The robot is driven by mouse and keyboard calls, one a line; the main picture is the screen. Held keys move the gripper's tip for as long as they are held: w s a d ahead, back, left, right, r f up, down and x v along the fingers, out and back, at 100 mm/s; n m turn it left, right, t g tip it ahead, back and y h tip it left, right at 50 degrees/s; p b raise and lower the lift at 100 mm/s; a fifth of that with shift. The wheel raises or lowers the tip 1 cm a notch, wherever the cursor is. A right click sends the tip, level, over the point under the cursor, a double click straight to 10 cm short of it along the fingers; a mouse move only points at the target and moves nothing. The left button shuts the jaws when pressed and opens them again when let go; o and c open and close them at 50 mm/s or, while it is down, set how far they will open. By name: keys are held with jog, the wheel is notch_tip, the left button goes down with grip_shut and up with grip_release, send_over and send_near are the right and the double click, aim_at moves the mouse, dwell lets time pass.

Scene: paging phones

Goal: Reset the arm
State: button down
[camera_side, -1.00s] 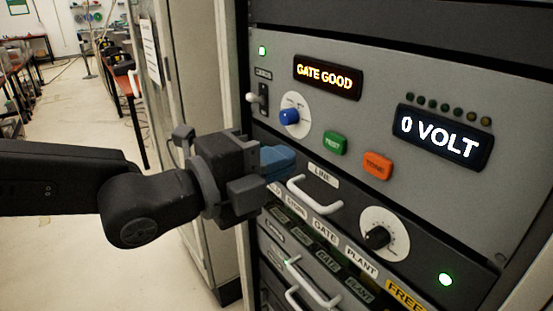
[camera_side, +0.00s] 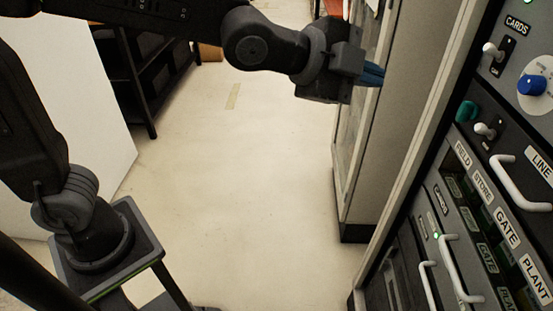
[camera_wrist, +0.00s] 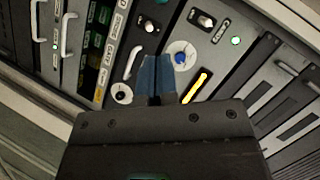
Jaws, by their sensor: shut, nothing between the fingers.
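My gripper (camera_side: 372,74) is at the upper middle of the side view, left of the rack panel (camera_side: 522,52) and apart from it. Its blue fingers are together with nothing between them. They also show in the wrist view (camera_wrist: 156,78), pointing toward the panel, with a blue knob (camera_wrist: 181,58) just right of their tips. In the side view the blue knob (camera_side: 531,85) sits at the right edge. A toggle switch under the CARDS label (camera_side: 493,50) and a lower toggle (camera_side: 486,129) are left of it.
White handles (camera_side: 520,185) stick out from the rack, with labelled slots below. A pale cabinet (camera_side: 400,130) stands left of the rack. Open floor (camera_side: 240,190) lies below my arm. A yellow lit display (camera_wrist: 197,85) shows in the wrist view.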

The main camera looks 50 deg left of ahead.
jog(key=s+a+f+n+g+y, duration=0.3)
jog(key=s+a+f+n, duration=0.2)
jog(key=s+a+n, duration=0.3)
jog(key=s+a+f+n+g+y, duration=0.3)
jog(key=s+a+f+n, duration=0.2)
jog(key=s+a+n, duration=0.4)
jog(key=s+a, duration=0.3)
jog(key=shift+a+g, duration=0.35)
jog(key=shift+g, duration=0.05)
dwell(0.7)
